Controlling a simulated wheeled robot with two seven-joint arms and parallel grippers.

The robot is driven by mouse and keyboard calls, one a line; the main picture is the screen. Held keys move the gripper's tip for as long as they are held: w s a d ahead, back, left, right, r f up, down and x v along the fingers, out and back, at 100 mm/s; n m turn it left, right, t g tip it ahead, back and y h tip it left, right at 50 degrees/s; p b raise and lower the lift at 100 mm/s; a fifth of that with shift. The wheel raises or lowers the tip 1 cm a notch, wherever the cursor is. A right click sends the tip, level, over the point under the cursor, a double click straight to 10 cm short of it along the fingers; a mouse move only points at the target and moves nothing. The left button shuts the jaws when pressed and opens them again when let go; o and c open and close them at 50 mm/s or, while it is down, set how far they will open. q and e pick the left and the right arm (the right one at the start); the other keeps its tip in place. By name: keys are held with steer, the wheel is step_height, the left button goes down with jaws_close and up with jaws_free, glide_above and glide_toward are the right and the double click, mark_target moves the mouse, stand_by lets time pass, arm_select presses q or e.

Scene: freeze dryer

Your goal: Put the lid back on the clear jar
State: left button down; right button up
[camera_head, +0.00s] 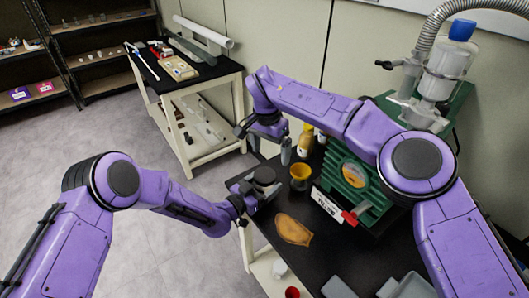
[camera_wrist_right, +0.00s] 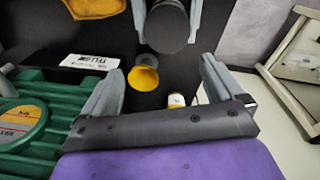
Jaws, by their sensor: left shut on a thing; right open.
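My left gripper (camera_head: 250,190) is shut on a dark round lid (camera_head: 265,175) at the left edge of the black table. In the right wrist view the lid (camera_wrist_right: 167,30) shows as a dark disc between the left gripper's grey fingers. I cannot tell whether a jar body is under it. My right gripper (camera_head: 263,128) is open and empty behind the lid, above the table's far left corner. Its spread fingers (camera_wrist_right: 160,66) frame a gap in the right wrist view. I cannot clearly pick out a separate clear jar on the table.
A yellow funnel (camera_head: 300,172) stands right of the lid. Bottles (camera_head: 305,140) stand behind it. The green machine (camera_head: 350,180) and a white label plate (camera_head: 327,204) are to the right. A tan flat piece (camera_head: 293,230) lies in front. A blue-capped vessel (camera_head: 445,68) stands upper right.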

mark_target(264, 174)
steer(key=n, duration=0.1)
steer(key=a+n, duration=0.1)
steer(key=n, duration=0.2)
steer(key=shift+s+a+f+y, duration=0.1)
steer(key=shift+s+a+y, duration=0.2)
steer(key=shift+y, duration=0.1)
steer(key=shift+a+n, duration=0.1)
steer(key=shift+n, duration=0.6)
step_height(264, 174, down, 8)
steer(key=c, duration=1.2)
steer(key=shift+o, duration=0.2)
